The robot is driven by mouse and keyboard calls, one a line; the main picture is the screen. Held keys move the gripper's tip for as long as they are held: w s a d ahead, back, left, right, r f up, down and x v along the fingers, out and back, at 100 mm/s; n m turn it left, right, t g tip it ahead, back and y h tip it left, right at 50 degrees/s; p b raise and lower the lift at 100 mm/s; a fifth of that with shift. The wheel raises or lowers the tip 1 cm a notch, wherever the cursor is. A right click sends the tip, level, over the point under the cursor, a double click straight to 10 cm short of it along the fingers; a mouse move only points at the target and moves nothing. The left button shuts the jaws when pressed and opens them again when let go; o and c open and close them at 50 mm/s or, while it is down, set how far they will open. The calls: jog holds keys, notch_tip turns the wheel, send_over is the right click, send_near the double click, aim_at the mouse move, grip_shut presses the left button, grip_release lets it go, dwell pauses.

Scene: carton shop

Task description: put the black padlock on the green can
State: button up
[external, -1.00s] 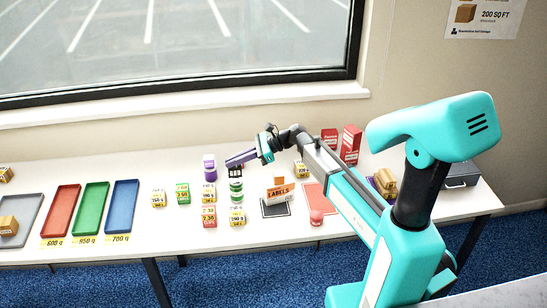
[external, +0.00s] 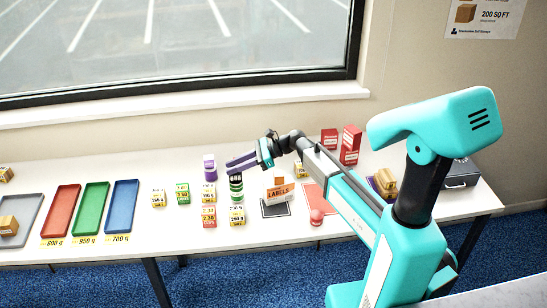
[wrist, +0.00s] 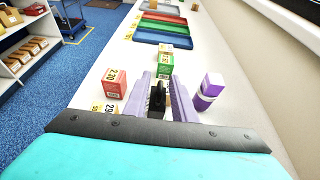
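The black padlock (wrist: 157,96) is between the purple fingers of my gripper (wrist: 160,88) in the wrist view. The fingers appear closed on its sides. In the external view my gripper (external: 236,163) is directly over the green can (external: 236,191), which has pale bands and stands upright on the table. A dark part of the padlock shows just below the fingertips, at the can's top. I cannot tell whether it touches the can. The can is hidden behind the gripper and padlock in the wrist view.
A purple-and-white can (external: 209,168), several small labelled boxes, including a red one (external: 209,216) and a green one (external: 182,193), stand close by. A labels box (external: 280,194) is to the right. Red, green and blue trays (external: 122,207) lie to the left.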

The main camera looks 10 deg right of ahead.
jog(key=shift+r, duration=0.2)
jog(key=b+v, duration=0.2)
jog(key=v, duration=1)
jog(key=shift+f, duration=0.1)
dwell(0.5)
